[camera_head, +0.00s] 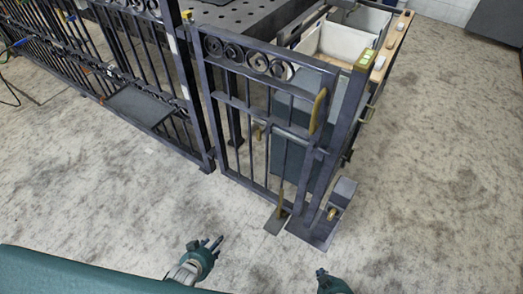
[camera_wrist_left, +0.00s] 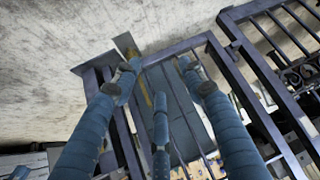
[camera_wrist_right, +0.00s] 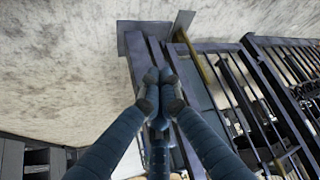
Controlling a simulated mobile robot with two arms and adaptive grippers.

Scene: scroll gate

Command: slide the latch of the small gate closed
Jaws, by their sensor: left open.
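The small dark metal gate (camera_head: 252,112), with scrolls along its top, stands upright in the middle of the head view. Its right edge is close to a dark post (camera_head: 344,115). A brass upright piece (camera_head: 317,112) and a small brass piece (camera_head: 257,133) are on the gate; I cannot tell which is the latch. A brass rod (camera_head: 281,203) is at its foot. My left gripper (camera_head: 212,243) is in front of the gate, apart from it, open and empty. My right gripper (camera_head: 321,273) is at the bottom edge, fingers together and empty (camera_wrist_right: 158,92), short of the post's foot.
A dark base plate with a block (camera_head: 342,190) and brass knob (camera_head: 332,213) stands at the post's foot. A longer fence (camera_head: 110,60) runs off to the left. Behind the gate are a perforated table (camera_head: 245,17) and pale bins (camera_head: 335,42). The floor at right is clear.

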